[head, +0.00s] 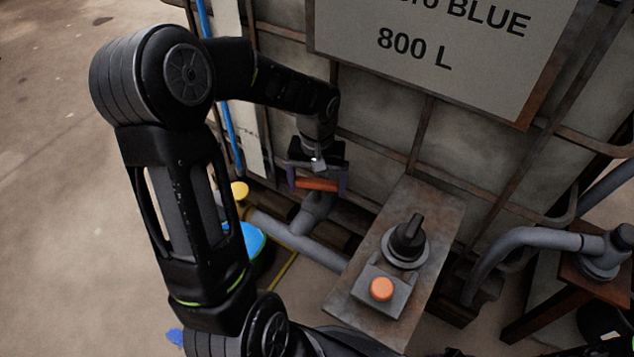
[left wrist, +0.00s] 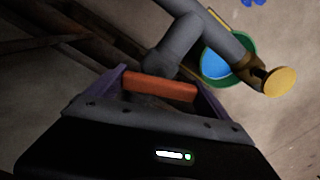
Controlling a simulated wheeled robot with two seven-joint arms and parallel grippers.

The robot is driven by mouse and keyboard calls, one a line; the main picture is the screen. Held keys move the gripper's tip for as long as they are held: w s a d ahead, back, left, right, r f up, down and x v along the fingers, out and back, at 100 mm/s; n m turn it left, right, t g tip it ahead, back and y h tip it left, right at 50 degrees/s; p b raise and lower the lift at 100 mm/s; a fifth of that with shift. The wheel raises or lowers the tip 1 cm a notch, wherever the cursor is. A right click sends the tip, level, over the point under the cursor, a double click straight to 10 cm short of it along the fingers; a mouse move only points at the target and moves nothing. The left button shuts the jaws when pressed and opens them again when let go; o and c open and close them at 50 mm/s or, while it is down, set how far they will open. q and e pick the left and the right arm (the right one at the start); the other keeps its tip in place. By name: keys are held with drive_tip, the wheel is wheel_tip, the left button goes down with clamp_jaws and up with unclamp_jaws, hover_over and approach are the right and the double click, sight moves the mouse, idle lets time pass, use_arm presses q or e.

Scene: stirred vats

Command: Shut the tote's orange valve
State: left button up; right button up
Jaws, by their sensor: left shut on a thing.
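The tote (head: 390,95) is a large caged grey container with a sign reading "BLUE 800 L". Its orange valve handle (head: 317,184) is a short bar at the tote's lower front, above a grey pipe. My left gripper (head: 318,181) is shut on this handle, with a finger at each end of the bar. In the left wrist view the orange handle (left wrist: 160,86) lies crosswise between the two purplish fingers, in front of the grey pipe (left wrist: 183,45). The valve body is partly hidden behind the handle and gripper. My right gripper is not seen.
A metal panel (head: 440,235) with a black rotary knob (head: 408,240) and an orange button (head: 381,289) stands right of the valve. Open floor (head: 50,200) lies further left.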

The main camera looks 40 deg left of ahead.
sight(317, 181)
use_arm(q)
drive_tip(key=shift+r+m+p, duration=0.3)
drive_tip(key=shift+m+p, duration=0.8)
drive_tip(key=shift+p, duration=0.05)
drive_tip(key=shift+c, duration=0.2)
drive_tip(key=shift+m+p, duration=0.35)
drive_tip(key=shift+m, duration=0.15)
drive_tip(key=shift+f+m, duration=0.25)
drive_tip(key=shift+m, duration=0.45)
drive_tip(key=o, duration=1.1)
wheel_tip(317, 181, up, 8)
drive_tip(key=p, duration=0.3)
drive_tip(key=shift+f, duration=0.1)
